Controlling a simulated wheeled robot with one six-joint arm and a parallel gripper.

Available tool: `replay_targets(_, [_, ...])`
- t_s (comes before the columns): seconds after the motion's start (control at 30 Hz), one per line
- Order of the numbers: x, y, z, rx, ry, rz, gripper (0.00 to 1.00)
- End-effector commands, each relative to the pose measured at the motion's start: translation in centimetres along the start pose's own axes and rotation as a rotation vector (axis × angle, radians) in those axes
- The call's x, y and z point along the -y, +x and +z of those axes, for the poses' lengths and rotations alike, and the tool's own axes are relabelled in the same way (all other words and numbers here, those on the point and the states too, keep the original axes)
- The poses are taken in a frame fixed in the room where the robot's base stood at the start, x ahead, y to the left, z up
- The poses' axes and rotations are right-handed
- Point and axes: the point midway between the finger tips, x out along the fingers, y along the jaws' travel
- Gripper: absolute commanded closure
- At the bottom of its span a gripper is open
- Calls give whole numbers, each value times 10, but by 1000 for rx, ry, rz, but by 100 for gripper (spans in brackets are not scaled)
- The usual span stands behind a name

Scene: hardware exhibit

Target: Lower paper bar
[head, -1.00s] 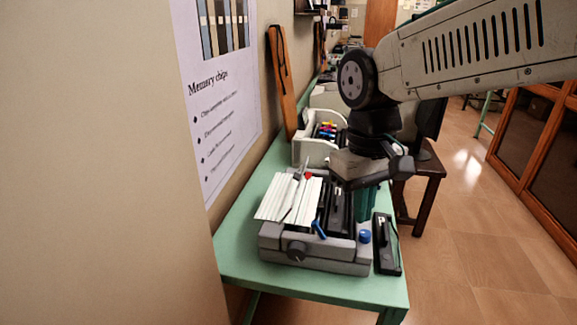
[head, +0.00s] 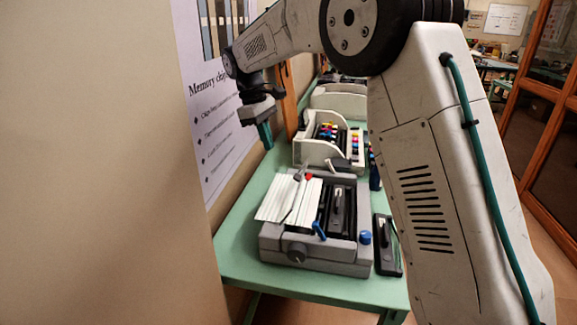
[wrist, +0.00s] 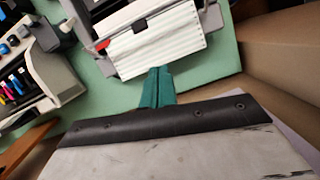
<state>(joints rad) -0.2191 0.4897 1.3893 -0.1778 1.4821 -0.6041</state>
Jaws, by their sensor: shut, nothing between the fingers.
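A grey printer-like machine (head: 330,262) sits on the green table. White ribbed paper (head: 285,200) lies tilted over its left side. A thin grey bar (head: 297,190) rises slantwise across the paper, and I take it for the paper bar. My gripper (head: 268,143) has teal fingers, shut and empty, pointing down above and behind the machine's left side, apart from it. In the wrist view, the shut fingers (wrist: 158,82) point towards the paper's edge (wrist: 160,45). A dark piece (wrist: 140,25) and a red tip (wrist: 102,46) show there; the bar's full length is not clear.
A white holder with coloured cartridges (head: 330,135) stands behind the machine. A black stapler-like device (head: 387,245) lies at its right. A wall with a poster (head: 225,140) runs close along the left. The table's front strip (head: 300,285) is clear.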

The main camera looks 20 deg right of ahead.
Motion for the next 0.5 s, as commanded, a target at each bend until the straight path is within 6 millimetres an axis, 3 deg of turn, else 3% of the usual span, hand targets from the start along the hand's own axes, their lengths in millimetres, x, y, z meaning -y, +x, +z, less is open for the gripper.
replay_targets(0.13, [-17,-35,-5,-19,-113,45,100])
replay_targets(0.5, [-15,-34,-1,-3,-185,38,100])
